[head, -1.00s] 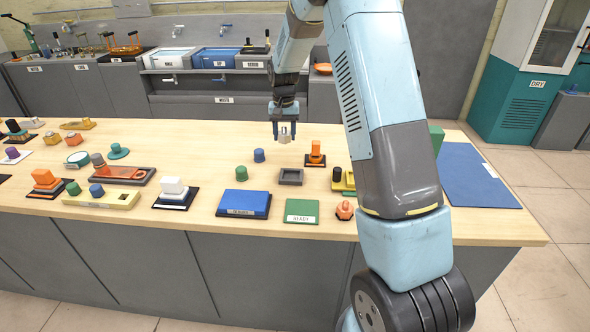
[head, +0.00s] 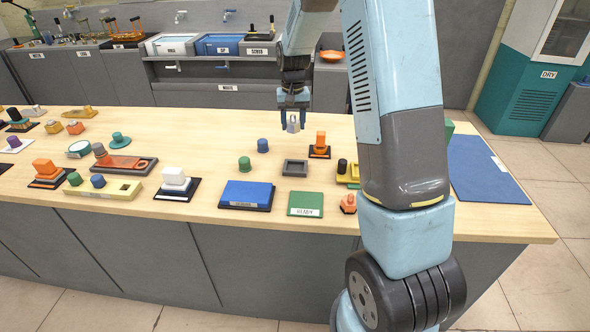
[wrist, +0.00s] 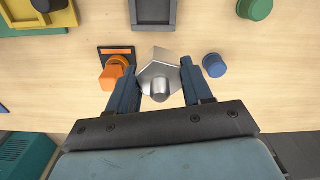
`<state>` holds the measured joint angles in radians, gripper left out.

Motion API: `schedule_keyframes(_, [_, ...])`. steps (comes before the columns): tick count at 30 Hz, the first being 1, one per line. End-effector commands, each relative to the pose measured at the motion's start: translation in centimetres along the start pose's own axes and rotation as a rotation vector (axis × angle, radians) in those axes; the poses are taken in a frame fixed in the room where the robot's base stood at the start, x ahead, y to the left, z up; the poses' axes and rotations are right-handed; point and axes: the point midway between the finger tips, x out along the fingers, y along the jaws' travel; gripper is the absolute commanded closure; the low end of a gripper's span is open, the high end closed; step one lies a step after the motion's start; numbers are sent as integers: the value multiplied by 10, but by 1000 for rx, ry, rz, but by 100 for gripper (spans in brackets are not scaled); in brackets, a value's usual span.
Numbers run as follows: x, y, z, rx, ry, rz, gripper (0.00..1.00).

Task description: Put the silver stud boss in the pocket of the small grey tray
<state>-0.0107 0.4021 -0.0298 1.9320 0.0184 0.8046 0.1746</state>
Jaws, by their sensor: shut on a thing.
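My gripper (head: 292,124) is shut on the silver stud boss (head: 293,123) and holds it above the far part of the bench. In the wrist view the boss (wrist: 160,77) is a silver angular block with a round stud, between the two blue fingers (wrist: 158,88). The small grey tray (head: 295,168) lies on the bench, nearer the front than the gripper, and its square pocket looks empty. The tray also shows at the top of the wrist view (wrist: 153,24), apart from the boss.
An orange piece on a black base (head: 320,146) stands right of the tray. Blue (head: 262,145) and green (head: 244,163) knobs stand left of it. The green READY plate (head: 306,204) and a blue block (head: 246,194) lie in front. Bare wood surrounds the tray.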

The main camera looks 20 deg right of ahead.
Motion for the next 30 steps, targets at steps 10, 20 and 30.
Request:
schedule_keyframes(10, [-22, 32, 122, -183, 1, 0, 100])
schedule_keyframes(20, [-22, 44, 175, -267, 0, 1, 100])
schedule_keyframes(30, [0, 30, 133, -271, -2, 1, 100])
